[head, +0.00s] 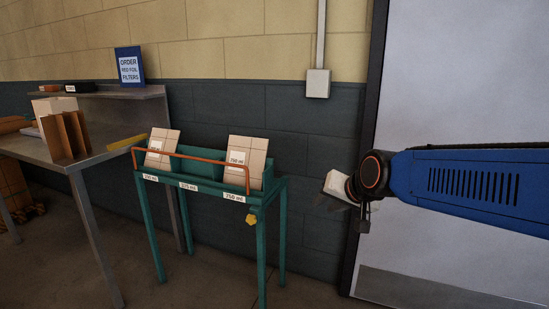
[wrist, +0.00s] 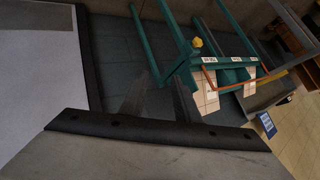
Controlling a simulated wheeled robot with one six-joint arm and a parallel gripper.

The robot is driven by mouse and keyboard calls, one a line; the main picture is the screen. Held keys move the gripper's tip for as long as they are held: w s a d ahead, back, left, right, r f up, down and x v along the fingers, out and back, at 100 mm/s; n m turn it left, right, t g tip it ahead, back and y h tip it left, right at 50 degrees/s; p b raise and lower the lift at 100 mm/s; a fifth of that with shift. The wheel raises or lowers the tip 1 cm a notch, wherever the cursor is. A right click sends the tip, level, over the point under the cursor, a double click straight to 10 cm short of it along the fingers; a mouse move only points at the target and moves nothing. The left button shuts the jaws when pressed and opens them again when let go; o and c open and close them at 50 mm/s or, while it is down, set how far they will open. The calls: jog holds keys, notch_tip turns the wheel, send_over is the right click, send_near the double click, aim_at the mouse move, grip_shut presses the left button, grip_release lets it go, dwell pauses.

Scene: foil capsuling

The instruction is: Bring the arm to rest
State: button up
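My arm (head: 455,185), blue with a dark joint ring, reaches in from the right edge of the head view. My gripper (head: 341,202) is at its end, in front of the wall beside the grey door, right of the teal rack and clear of it. In the wrist view, my gripper (wrist: 160,92) shows two dark fingers with a wide gap between them. Nothing is held between them. The fingertips are dark and partly blend with the wall.
The teal rack (head: 263,215) has an orange rail (head: 190,165) and cartons in its left (head: 161,147) and right (head: 247,157) slots. A metal table (head: 90,165) with brown cartons stands left. A blue order sign (head: 129,67) stands on the shelf. The door (head: 450,80) is behind my arm.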

jog(key=s+d+f+n+g+h, duration=0.1)
jog(key=s+d+f, duration=0.2)
jog(key=s+d, duration=0.2)
jog(key=s+d+f+g+h, duration=0.1)
jog(key=s+d+f, duration=0.3)
jog(key=s, duration=0.8)
jog(key=s+d+f+n+g+h, duration=0.1)
jog(key=s+d+f, duration=0.3)
jog(key=s, duration=0.5)
jog(key=shift+s+d+n+g+h, duration=0.3)
jog(key=shift+d+g, duration=0.4)
jog(key=shift+d, duration=0.3)
jog(key=shift+w, duration=0.1)
